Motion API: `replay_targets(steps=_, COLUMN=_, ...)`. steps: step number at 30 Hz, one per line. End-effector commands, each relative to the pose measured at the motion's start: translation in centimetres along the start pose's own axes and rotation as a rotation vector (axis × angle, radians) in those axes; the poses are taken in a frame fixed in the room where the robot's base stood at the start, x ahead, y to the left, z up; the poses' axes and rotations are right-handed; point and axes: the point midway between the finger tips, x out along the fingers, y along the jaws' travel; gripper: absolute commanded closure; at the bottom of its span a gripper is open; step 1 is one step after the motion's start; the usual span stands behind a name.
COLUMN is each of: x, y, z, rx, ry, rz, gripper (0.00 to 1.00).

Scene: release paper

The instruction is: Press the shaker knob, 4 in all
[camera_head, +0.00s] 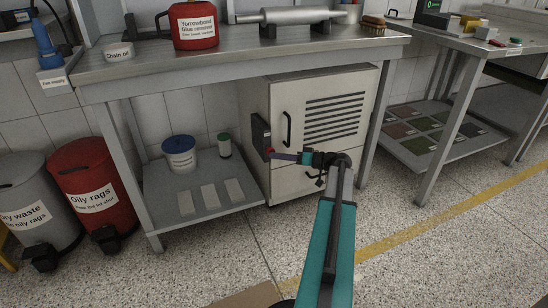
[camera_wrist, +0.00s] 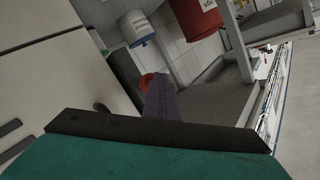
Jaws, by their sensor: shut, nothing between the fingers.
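The shaker looks to be the pale cabinet (camera_head: 318,110) with dark vent slots and a black handle, standing under the workbench. A dark control box (camera_head: 260,131) is fixed at its left front edge. A small red knob (camera_head: 268,152) sits low on that box, and a red rounded part of it shows in the wrist view (camera_wrist: 146,80). My gripper (camera_head: 274,155) is shut and empty, its purplish fingers pointing left with the tips at the knob. In the wrist view the fingers (camera_wrist: 160,92) partly cover the knob. I cannot tell whether they touch it.
The steel workbench (camera_head: 236,57) spans above, with a red can (camera_head: 194,25) on top. A lower shelf (camera_head: 205,211) left of the cabinet holds a blue-lidded tub (camera_head: 180,155). Red (camera_head: 92,185) and grey bins stand at left. The floor in front is open.

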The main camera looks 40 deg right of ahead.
Motion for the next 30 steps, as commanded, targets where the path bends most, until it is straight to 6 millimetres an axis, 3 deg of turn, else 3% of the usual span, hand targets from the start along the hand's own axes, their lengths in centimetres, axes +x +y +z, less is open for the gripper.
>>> replay_targets(steps=30, x=-2.6, y=-1.9, z=1.9, rx=0.0, ry=0.001, rz=0.0, gripper=1.0)
